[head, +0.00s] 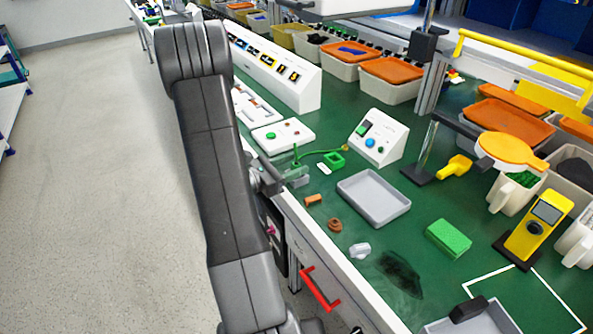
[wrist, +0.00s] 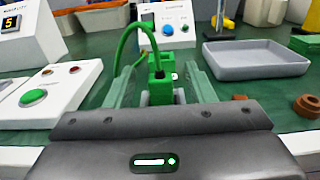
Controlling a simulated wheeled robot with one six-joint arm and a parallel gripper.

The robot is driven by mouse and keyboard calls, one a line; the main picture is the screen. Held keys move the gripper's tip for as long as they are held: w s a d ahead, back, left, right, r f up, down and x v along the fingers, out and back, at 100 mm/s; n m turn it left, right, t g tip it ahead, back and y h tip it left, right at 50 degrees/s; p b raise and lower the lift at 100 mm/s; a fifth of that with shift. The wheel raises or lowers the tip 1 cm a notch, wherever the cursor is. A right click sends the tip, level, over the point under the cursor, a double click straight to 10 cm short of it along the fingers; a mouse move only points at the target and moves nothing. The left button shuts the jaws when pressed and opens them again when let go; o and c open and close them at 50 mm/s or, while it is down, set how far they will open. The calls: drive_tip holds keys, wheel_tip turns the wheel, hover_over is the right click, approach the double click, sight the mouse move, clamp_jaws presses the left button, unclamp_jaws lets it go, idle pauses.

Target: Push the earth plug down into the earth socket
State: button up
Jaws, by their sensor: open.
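The green earth plug (wrist: 157,86) stands upright between the fingers of my open gripper (wrist: 160,98) in the wrist view. A green cable (wrist: 125,42) arches beside it. A square green block (wrist: 167,62), which looks like the earth socket, shows just behind the plug; I cannot tell whether they touch. In the head view my gripper (head: 292,178) is low at the table's near edge, with the green plug (head: 296,163) above it and the square green block (head: 335,159) to its right. The plug's lower end is hidden.
A white panel with a green button (wrist: 35,97) lies left of my gripper. A sloped control box (head: 378,137) stands behind. A grey tray (head: 374,197) is to the right. Orange-brown parts (head: 334,224) lie near the front edge. Green table is clear between the tray and sponge (head: 448,238).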

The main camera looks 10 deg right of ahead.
drive_tip(key=shift+w+d, duration=0.25)
drive_tip(key=shift+d, duration=0.45)
